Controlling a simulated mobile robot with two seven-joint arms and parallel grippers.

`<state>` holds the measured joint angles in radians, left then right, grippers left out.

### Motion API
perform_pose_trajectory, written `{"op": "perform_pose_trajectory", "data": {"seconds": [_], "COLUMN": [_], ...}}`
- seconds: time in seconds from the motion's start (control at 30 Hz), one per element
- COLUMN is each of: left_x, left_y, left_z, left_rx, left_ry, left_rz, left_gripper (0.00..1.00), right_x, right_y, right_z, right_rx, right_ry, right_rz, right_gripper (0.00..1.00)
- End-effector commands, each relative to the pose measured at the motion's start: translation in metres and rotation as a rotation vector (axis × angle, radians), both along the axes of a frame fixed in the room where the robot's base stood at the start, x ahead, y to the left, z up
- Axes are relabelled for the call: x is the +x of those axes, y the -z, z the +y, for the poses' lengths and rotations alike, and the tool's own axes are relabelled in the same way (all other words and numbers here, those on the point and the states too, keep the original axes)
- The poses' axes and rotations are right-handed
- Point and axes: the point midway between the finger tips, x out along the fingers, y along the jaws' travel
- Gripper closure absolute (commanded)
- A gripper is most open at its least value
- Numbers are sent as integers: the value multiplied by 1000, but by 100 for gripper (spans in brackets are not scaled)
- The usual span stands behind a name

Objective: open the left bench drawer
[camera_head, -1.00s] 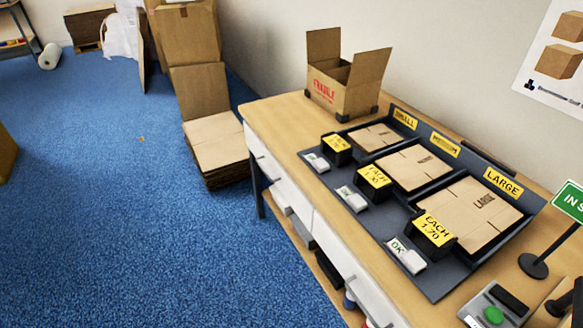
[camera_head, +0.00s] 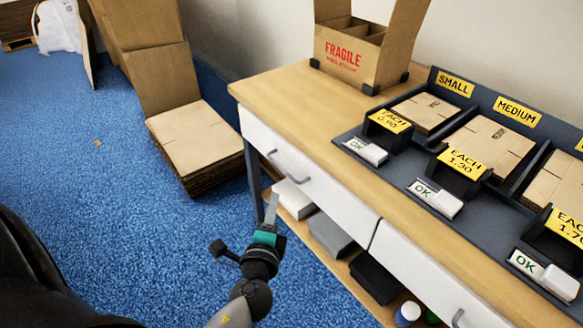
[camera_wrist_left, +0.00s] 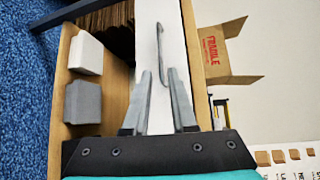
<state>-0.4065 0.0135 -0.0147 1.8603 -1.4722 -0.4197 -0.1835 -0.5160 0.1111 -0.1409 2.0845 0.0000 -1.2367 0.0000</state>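The left bench drawer (camera_head: 325,192) has a white front with a grey bar handle (camera_head: 287,166) and looks closed, flush under the tabletop. My left gripper (camera_head: 271,208) is in front of and below the handle in the head view, apart from the drawer. In the left wrist view, the gripper (camera_wrist_left: 160,72) is open and empty, its fingers to either side of the handle's line. The handle (camera_wrist_left: 160,50) lies just beyond the fingertips, on the white drawer front (camera_wrist_left: 148,20). My right gripper is not in view.
A second white drawer (camera_head: 420,275) is to the right. The lower shelf holds folded items (camera_head: 330,235). The benchtop (camera_head: 290,100) carries a FRAGILE carton (camera_head: 345,58) and a dark tray of flat cartons. Stacked cardboard (camera_head: 195,140) stands on the floor left of the bench.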

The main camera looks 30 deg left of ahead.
Motion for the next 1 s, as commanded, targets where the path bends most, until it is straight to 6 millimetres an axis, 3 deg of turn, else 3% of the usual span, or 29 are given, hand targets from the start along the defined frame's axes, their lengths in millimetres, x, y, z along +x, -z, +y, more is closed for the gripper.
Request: {"op": "perform_pose_trajectory", "data": {"seconds": [0.47, 0.8, 1.0], "left_x": [66, 116, 132], "left_y": [10, 19, 22], "left_z": [28, 50, 57], "left_rx": [-1, -2, -1], "left_ry": [1, 0, 0], "left_rz": [-1, -1, 1], "left_gripper": [75, 75, 75], "right_x": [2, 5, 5], "right_y": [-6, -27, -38], "right_z": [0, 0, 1], "right_rx": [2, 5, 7], "right_ry": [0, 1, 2], "right_rz": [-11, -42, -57], "right_gripper": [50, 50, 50]}}
